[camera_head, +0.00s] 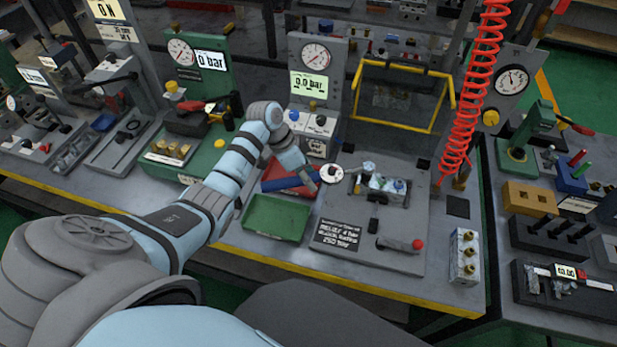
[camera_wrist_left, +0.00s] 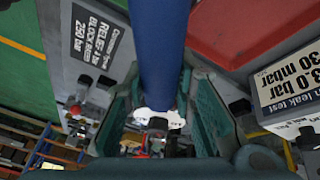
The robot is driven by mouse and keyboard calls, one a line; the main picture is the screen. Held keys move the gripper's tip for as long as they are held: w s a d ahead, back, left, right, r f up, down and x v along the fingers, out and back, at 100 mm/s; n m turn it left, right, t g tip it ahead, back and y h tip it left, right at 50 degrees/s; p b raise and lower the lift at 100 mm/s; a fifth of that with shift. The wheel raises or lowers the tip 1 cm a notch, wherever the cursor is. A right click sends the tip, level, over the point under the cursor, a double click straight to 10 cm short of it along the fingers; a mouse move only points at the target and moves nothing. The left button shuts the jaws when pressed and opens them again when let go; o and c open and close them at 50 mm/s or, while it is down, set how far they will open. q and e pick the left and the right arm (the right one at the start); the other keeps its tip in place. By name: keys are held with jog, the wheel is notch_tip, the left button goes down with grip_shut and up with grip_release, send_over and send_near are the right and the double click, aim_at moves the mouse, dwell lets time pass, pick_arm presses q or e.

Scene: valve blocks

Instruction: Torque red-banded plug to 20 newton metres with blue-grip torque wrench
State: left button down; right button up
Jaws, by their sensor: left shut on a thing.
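My left gripper (camera_head: 308,179) is shut on the blue grip of the torque wrench (camera_head: 283,184). The blue grip also fills the upper middle of the left wrist view (camera_wrist_left: 160,45), between the teal fingers of the left gripper (camera_wrist_left: 160,103). A white round part (camera_head: 332,174) shows just beyond the fingers, near the fixture. A valve block (camera_head: 381,187) with small fittings sits in the grey fixture on the bench, right of the gripper and apart from it. I cannot make out a red band on any plug. My right gripper is out of view.
A green tray (camera_head: 276,217) lies in front of the wrench, and a red tray (camera_head: 281,168) lies partly under it. A yellow frame (camera_head: 437,103) and a red coiled hose (camera_head: 458,140) rise behind and right.

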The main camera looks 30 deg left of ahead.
pick_arm(q)
jog(key=shift+w+a+f+m+b, duration=0.1)
jog(key=shift+w+a+m+b, duration=0.2)
jog(key=shift+b, duration=0.4)
jog(key=w+a+m+b, duration=0.1)
jog(key=b, duration=0.2)
jog(key=shift+w+g, duration=0.25)
jog(key=shift+g, duration=0.05)
jog(key=shift+w+a+m+g+b, duration=0.2)
jog(key=shift+w+a+m+b, duration=0.3)
jog(key=shift+b, duration=1.3)
jog(key=shift+w+a+m+g+b, duration=0.2)
jog(key=shift+w+m+b, duration=0.45)
jog(key=shift+b, duration=1.15)
